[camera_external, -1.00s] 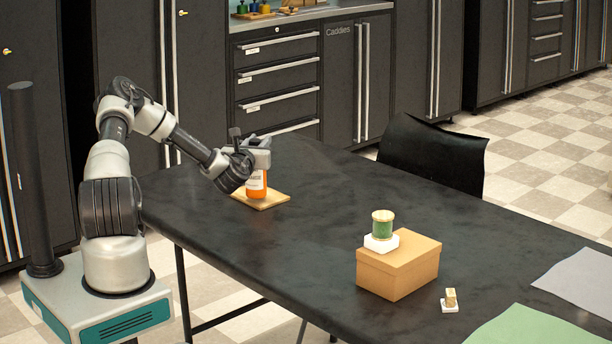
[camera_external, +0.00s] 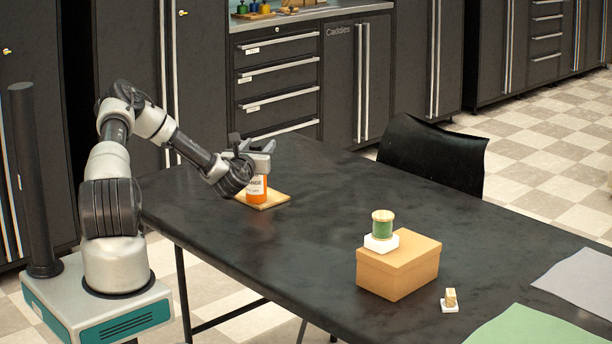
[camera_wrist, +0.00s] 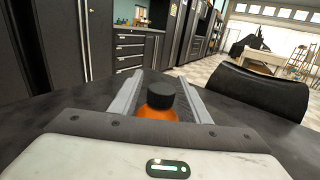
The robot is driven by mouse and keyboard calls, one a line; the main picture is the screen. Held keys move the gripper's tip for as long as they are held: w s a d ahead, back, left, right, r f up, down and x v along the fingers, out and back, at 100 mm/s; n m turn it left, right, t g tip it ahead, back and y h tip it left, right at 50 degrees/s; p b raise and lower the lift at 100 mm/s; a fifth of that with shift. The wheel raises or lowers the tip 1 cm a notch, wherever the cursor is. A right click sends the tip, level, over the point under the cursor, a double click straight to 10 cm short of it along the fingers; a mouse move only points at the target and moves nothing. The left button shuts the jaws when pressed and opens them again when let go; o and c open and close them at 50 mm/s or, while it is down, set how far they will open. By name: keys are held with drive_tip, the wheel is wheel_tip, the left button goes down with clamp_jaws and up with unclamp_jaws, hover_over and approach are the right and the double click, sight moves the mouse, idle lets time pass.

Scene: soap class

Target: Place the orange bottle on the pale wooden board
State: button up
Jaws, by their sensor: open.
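The orange bottle (camera_external: 257,190) has a white label and stands upright on the pale wooden board (camera_external: 275,200) at the table's left end. Its black cap and orange shoulder (camera_wrist: 158,112) show between the fingers in the wrist view. My gripper (camera_external: 264,149) is open around the top of the bottle, with a finger on each side. In the wrist view there are gaps between the cap (camera_wrist: 160,93) and both fingers. The lower part of the bottle is hidden there by my gripper's body.
On the dark table (camera_external: 310,225), a cardboard box (camera_external: 398,270) holds a white block and a green spool (camera_external: 382,225). A small wooden piece on a white base (camera_external: 450,300) lies beside it. Green and grey sheets lie at the right. A black chair (camera_external: 432,160) stands at the far edge.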

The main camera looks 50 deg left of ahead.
drive_tip(key=v, duration=1.1)
drive_tip(key=shift+s+d+p, duration=0.2)
drive_tip(key=shift+p, duration=0.2)
drive_tip(key=d+r+m+g+h, duration=0.15)
drive_tip(key=d+m+h, duration=0.35)
drive_tip(key=d+m, duration=0.55)
drive_tip(key=d+r+m+g+h, duration=0.1)
drive_tip(key=d+r+m+h, duration=0.25)
drive_tip(key=d+m, duration=0.7)
drive_tip(key=s+d+r+m+g, duration=0.2)
drive_tip(key=s+r+m, duration=0.2)
drive_tip(key=s+m, duration=0.3)
drive_tip(key=s+d+r+m+g+h, duration=0.1)
drive_tip(key=s+r+m, duration=0.3)
drive_tip(key=s, duration=1)
drive_tip(key=s+d+r+m+g, duration=0.3)
drive_tip(key=s+r+m+g, duration=0.1)
drive_tip(key=s+m, duration=0.6)
drive_tip(key=shift+s+d+r+m, duration=0.15)
drive_tip(key=shift+d+r+m, duration=0.05)
drive_tip(key=shift+r+m, duration=0.2)
drive_tip(key=shift+h, duration=0.25)
wheel_tip(320, 180, up, 18)
drive_tip(key=p, duration=1.8)
